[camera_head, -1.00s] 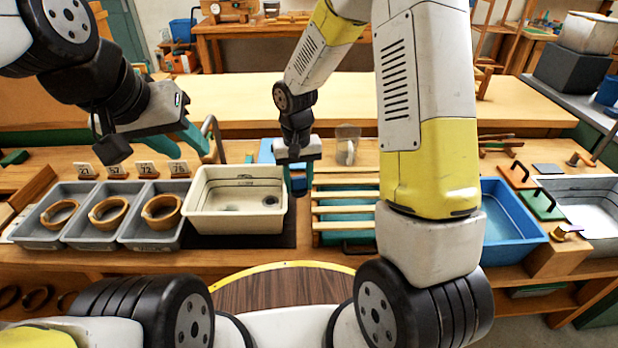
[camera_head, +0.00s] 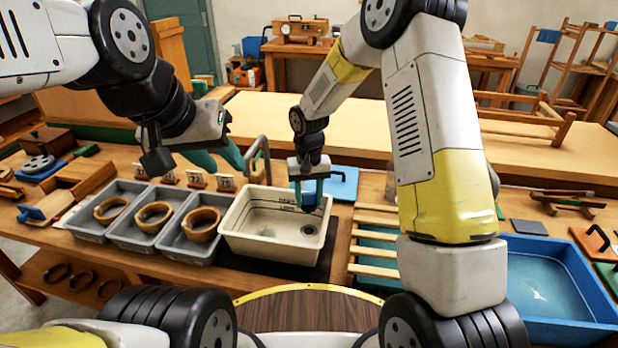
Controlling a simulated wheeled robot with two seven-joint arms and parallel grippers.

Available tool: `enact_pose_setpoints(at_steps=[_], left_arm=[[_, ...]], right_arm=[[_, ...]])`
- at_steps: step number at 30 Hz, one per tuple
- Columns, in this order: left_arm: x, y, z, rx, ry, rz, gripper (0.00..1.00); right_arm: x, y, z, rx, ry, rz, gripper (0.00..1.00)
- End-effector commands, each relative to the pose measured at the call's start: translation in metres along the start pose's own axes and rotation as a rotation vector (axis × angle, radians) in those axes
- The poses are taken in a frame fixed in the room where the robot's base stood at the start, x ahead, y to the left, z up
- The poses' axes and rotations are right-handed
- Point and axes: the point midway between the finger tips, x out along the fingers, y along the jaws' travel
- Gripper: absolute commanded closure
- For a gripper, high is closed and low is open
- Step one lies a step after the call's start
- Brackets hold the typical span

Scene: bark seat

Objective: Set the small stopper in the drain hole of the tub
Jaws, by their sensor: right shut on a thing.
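The cream tub (camera_head: 262,246) stands on the bench in the middle of the view. Its round dark drain hole (camera_head: 307,230) shows in the floor near the right end. My right gripper (camera_head: 308,204) points down over the tub's back right part, above and behind the hole in the picture. It is shut on a small dark piece, apparently the stopper, mostly hidden by the fingers.
Grey trays (camera_head: 172,246) with wooden rings stand left of the tub. A bent grey tap (camera_head: 258,158) rises behind it, near my left fingers. A slatted rack (camera_head: 374,252) is on the right, then a blue basin (camera_head: 560,285). A blue pad (camera_head: 342,183) lies behind.

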Motion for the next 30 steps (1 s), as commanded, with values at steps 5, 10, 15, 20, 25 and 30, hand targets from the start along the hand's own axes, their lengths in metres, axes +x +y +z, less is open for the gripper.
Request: enact_pose_setpoints(at_steps=[5, 10, 15, 20, 25, 30], left_arm=[[0.0, 0.0, 0.0, 0.0, 0.0, 0.0, 0.64], [0.0, 0.0, 0.0, 0.0, 0.0, 0.0, 0.64], [0.0, 0.0, 0.0, 0.0, 0.0, 0.0, 0.64], [0.0, 0.0, 0.0, 0.0, 0.0, 0.0, 0.64], [0.0, 0.0, 0.0, 0.0, 0.0, 0.0, 0.64], [0.0, 0.0, 0.0, 0.0, 0.0, 0.0, 0.64]], right_arm=[[0.019, 0.0, 0.0, -0.001, -0.001, 0.0, 1.0], [0.036, 0.0, 0.001, -0.001, -0.001, 0.0, 1.0], [0.053, 0.0, 0.0, -0.001, -0.001, 0.0, 1.0], [0.069, 0.0, 0.0, -0.001, -0.001, 0.0, 1.0], [0.083, 0.0, 0.0, -0.001, 0.0, 0.0, 1.0], [0.091, 0.0, 0.0, -0.001, 0.0, 0.0, 1.0]])
